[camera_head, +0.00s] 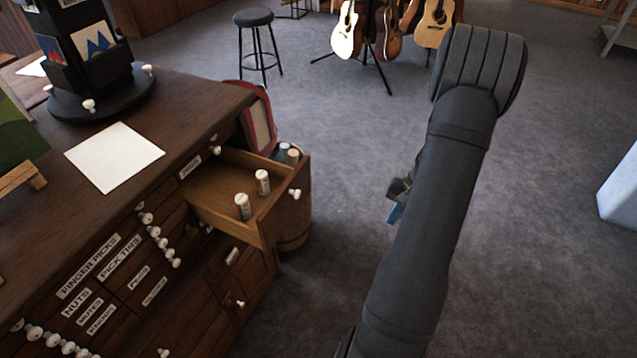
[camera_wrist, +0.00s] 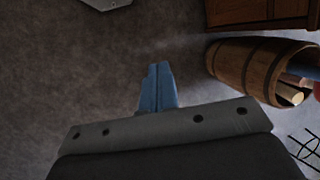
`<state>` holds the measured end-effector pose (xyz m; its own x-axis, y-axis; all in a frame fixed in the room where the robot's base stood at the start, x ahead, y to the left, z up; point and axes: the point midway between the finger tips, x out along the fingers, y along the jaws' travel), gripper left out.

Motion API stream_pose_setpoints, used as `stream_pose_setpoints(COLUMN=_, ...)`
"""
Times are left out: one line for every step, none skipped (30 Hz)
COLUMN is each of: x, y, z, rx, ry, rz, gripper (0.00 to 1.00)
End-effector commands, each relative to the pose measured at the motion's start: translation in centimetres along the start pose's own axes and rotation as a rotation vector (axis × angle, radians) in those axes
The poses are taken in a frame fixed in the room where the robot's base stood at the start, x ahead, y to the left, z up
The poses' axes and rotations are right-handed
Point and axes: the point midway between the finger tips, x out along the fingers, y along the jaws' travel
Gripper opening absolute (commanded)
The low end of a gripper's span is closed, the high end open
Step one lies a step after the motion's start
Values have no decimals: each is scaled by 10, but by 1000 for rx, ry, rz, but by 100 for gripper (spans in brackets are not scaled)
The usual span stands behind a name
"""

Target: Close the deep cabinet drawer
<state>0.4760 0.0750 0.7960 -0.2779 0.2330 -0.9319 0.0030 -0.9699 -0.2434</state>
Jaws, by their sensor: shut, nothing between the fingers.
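The deep cabinet drawer (camera_head: 276,215) is pulled out from the right end of the dark wooden cabinet (camera_head: 190,105) in the head view. It has a white knob (camera_head: 295,194) on its front. Two small white labelled cylinders (camera_head: 243,206) stand inside it. My gripper (camera_head: 395,213) is to the right of the drawer, apart from it, mostly hidden behind my arm. In the wrist view my gripper's blue fingers (camera_wrist: 158,88) are together with nothing between them, pointing over the grey floor. The drawer is not clearly visible in the wrist view.
A wooden barrel (camera_wrist: 258,68) with rolled items stands beside the cabinet, partly hidden behind the drawer in the head view. A stool (camera_head: 256,45) and guitars on stands (camera_head: 385,32) are at the back. The carpet between drawer and arm is clear.

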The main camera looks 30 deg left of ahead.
Motion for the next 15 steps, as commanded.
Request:
stream_pose_setpoints(x=15, y=-6, z=18, rx=104, ry=-76, rz=-87, gripper=0)
stream_pose_setpoints(x=21, y=-12, z=27, rx=165, ry=-118, rz=-140, gripper=0)
stream_pose_setpoints(x=28, y=-20, z=39, rx=247, ry=-174, rz=-211, gripper=0)
stream_pose_setpoints(x=32, y=-27, z=47, rx=307, ry=-216, rz=-264, gripper=0)
stream_pose_setpoints(x=36, y=-34, z=54, rx=365, ry=-258, rz=-317, gripper=0)
stream_pose_setpoints(x=38, y=-43, z=62, rx=445, ry=-313, rz=-389, gripper=0)
stream_pose_setpoints(x=39, y=-50, z=67, rx=502, ry=-354, rz=-444, gripper=0)
stream_pose_setpoints(x=39, y=-57, z=72, rx=559, ry=-396, rz=-498, gripper=0)
stream_pose_setpoints(x=38, y=-66, z=77, rx=634, ry=-450, rz=-572, gripper=0)
stream_pose_setpoints(x=37, y=-71, z=79, rx=688, ry=-490, rz=-627, gripper=0)
stream_pose_setpoints(x=35, y=-76, z=81, rx=742, ry=-528, rz=-682, gripper=0)
stream_pose_setpoints(x=31, y=-83, z=82, rx=807, ry=-577, rz=-755, gripper=0)
stream_pose_setpoints(x=28, y=-87, z=82, rx=854, ry=-611, rz=-807, gripper=0)
stream_pose_setpoints(x=25, y=-90, z=81, rx=898, ry=-642, rz=-858, gripper=0)
stream_pose_setpoints(x=20, y=-93, z=79, rx=950, ry=-680, rz=-920, gripper=0)
